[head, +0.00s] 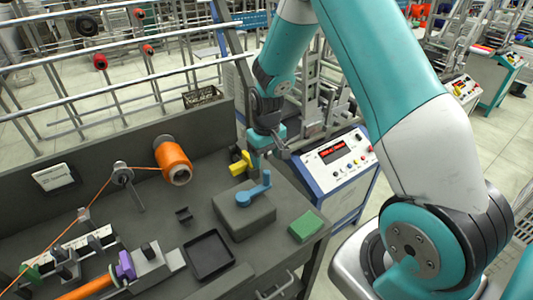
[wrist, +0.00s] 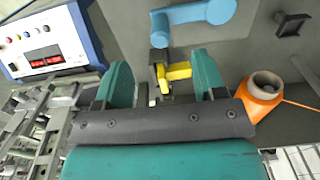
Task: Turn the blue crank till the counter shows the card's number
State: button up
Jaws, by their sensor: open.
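The blue crank (head: 256,187) sits on top of a grey block (head: 238,216) on the bench. In the wrist view the crank (wrist: 197,16) lies beyond my fingertips, apart from them. My gripper (head: 258,150) is above the bench behind the block; in the wrist view my gripper (wrist: 163,68) is open, its two teal fingers spread. A yellow piece (head: 240,162) stands behind the block; in the wrist view this yellow piece (wrist: 177,71) shows between the fingers. A white plate (head: 54,177) on the back panel may be the card; its marking is unreadable. A red display (head: 332,155) is unreadable too.
An orange spool (head: 173,162) stands left of the crank block, with thread running left. A black tray (head: 210,256) and a green block (head: 306,227) lie near the front edge. The blue-edged control box (head: 335,170) stands right of the bench.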

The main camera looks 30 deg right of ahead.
aim_at(267, 171)
jog(key=shift+f+b, duration=2.1)
jog(key=shift+f, duration=0.75)
jog(key=shift+f, duration=0.2)
jog(key=c, duration=0.5)
jog(key=n, duration=0.5)
jog(key=shift+r+n+p, duration=0.1)
jog(key=shift+n+p, duration=0.2)
jog(key=shift+p, duration=0.1)
jog(key=n, duration=0.7)
jog(key=shift+p, duration=0.4)
jog(key=n, duration=0.7)
jog(key=n+p, duration=0.1)
jog(key=n, duration=0.5)
jog(key=shift+n, duration=0.4)
